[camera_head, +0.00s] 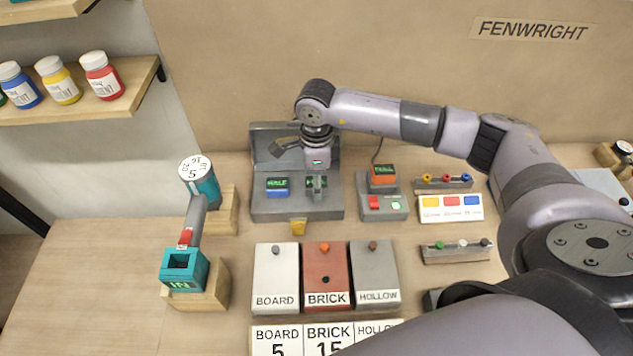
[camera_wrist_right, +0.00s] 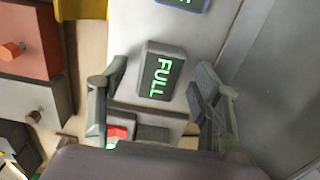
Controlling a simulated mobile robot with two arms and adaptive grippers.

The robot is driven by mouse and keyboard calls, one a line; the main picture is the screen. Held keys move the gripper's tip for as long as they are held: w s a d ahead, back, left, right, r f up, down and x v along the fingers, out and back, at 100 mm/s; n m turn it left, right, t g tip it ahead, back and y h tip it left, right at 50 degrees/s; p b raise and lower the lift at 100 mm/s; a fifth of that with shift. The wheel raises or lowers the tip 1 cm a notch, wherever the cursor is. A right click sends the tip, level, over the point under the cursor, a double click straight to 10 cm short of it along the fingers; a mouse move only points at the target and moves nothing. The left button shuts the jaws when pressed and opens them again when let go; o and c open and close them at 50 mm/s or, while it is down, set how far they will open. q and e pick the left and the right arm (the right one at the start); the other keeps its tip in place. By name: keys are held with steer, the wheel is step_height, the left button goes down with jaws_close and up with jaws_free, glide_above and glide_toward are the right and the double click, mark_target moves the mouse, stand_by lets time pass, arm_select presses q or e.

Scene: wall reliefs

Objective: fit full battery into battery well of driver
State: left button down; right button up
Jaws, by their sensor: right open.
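The grey full battery (camera_wrist_right: 160,72), its green display reading FULL, lies in a grey open case (camera_head: 275,212). In the head view the battery (camera_head: 310,183) is partly hidden by my right gripper (camera_head: 317,178). In the wrist view my right gripper (camera_wrist_right: 160,105) is open, its fingers to either side of the battery with gaps between. The teal driver (camera_head: 200,225) lies on wooden supports at the left, its square battery well (camera_head: 183,262) facing up and empty. My left gripper is not in view.
A blue battery reading HALF (camera_head: 277,186) sits beside the full one. An orange battery (camera_head: 383,174) stands in a grey charger (camera_head: 396,208) to the right. BOARD, BRICK and HOLLOW blocks (camera_head: 326,270) stand in front. Bare table lies left of the driver.

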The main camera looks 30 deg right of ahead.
steer(key=shift+f, duration=0.4)
steer(key=shift+c, duration=0.3)
steer(key=shift+r, duration=0.1)
jaws_close()
